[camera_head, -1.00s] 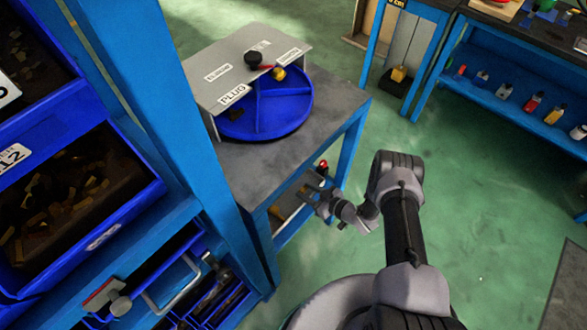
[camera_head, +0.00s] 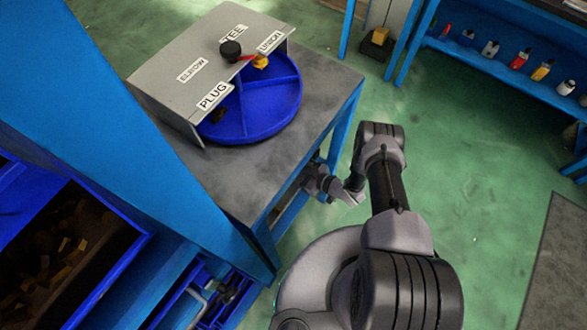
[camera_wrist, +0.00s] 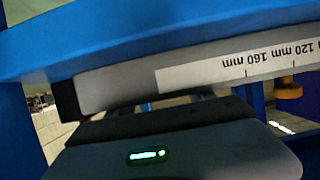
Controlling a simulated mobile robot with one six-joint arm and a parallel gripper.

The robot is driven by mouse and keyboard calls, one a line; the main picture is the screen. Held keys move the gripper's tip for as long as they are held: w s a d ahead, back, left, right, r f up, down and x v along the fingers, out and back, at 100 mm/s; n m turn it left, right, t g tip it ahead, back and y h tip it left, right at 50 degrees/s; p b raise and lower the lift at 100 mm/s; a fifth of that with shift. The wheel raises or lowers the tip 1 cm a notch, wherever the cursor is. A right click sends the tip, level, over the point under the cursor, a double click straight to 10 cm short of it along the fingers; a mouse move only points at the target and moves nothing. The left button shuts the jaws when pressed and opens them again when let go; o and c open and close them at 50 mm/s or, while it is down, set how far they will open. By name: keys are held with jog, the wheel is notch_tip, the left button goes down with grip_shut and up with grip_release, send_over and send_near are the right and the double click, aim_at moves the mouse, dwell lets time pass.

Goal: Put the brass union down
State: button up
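A small brass-yellow fitting (camera_head: 260,62), which may be the brass union, sits beside the UNION label (camera_head: 270,41), at the rim of the grey cover over the blue round tray (camera_head: 245,137). My gripper (camera_head: 312,178) is low at the right side of the grey-topped table, below its top. The table edge partly hides it, so I cannot tell whether it is open or holds anything. In the wrist view a grey strip with a millimetre scale (camera_wrist: 215,75) crosses the picture under a blue beam. A yellowish thing (camera_wrist: 290,90) shows at the right edge, too unclear to name.
The grey cover (camera_head: 165,85) has ELBOW, TEE and PLUG labels and a black knob (camera_head: 230,50) with a red pointer. A blue post (camera_head: 150,150) and dark bins stand at left. A blue shelf with several bottles (camera_head: 520,60) is at the back right. Green floor is clear between.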

jog(key=shift+r, duration=0.15)
jog(key=p+v, duration=0.3)
jog(key=v, duration=0.9)
